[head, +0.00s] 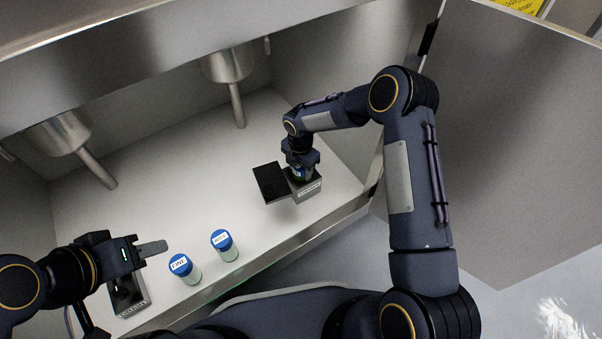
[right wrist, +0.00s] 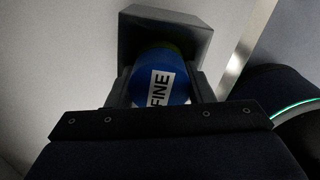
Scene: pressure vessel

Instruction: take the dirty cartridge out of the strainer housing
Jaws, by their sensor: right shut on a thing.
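A grey box-shaped housing (head: 307,188) with a small label sits on the bench at right of centre, a flat black plate (head: 270,183) beside its top. My right gripper (head: 299,172) points down at it, shut on a blue-capped cartridge labelled FINE (right wrist: 168,85). The cartridge's lower end is at the box's opening (right wrist: 165,25); how deep it sits is hidden. My left gripper (head: 152,248) is at the front left, above a dark labelled box (head: 130,300); its finger gap does not show clearly. Whether the held cartridge is dirty cannot be told.
Two blue-capped cartridges stand upright near the bench's front edge, one labelled FINE (head: 184,268), the other (head: 224,245) with an unclear label. Two metal funnels with spouts (head: 228,75) (head: 70,140) hang at the back. The bench middle is clear. A large panel (head: 500,140) stands at right.

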